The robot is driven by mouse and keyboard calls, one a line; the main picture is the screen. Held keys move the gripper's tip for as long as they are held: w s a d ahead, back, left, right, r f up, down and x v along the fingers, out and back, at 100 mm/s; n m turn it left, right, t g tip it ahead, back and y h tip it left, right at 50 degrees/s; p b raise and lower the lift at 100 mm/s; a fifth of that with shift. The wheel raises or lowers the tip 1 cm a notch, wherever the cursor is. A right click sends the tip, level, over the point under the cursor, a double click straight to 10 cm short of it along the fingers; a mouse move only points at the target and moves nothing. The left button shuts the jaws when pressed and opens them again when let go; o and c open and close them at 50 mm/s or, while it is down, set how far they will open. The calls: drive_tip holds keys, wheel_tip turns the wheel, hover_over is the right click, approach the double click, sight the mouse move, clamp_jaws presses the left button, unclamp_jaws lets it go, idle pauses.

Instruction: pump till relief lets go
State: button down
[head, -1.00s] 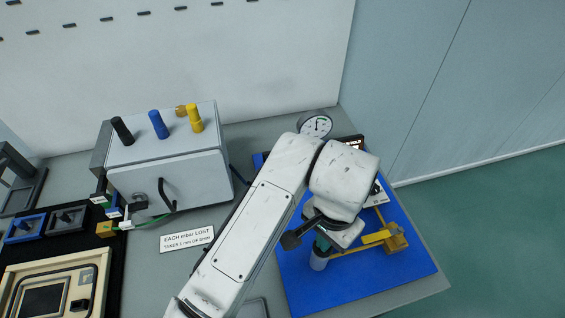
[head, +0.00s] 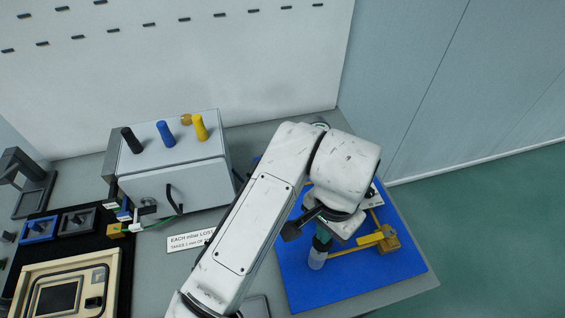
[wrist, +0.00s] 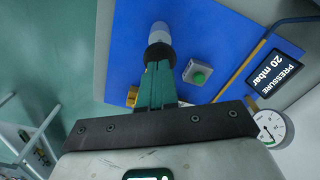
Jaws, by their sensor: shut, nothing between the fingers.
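A pale grey cylinder with a dark collar, apparently the pump, stands on the blue board (head: 370,285); the cylinder (head: 316,259) also shows in the wrist view (wrist: 160,33). My gripper (head: 322,238) is shut and empty, its green fingers (wrist: 157,80) over the dark collar; I cannot tell whether they touch it. A black display (wrist: 275,66) reads "PRESSURE 20 mbar". A round dial gauge (wrist: 270,128) sits beside it. A yellow lever on a brass block (head: 385,238) lies right of the cylinder; whether this is the relief is unclear.
A grey box with black, blue and yellow knobs (head: 170,150) stands to the left. A grey box with a green button (wrist: 200,74) is on the blue board. A label plate (head: 188,242) is partly behind my arm. A beige-framed panel (head: 60,285) lies front left.

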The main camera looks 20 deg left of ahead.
drive_tip(key=shift+r+p, duration=2.15)
drive_tip(key=shift+r, duration=0.4)
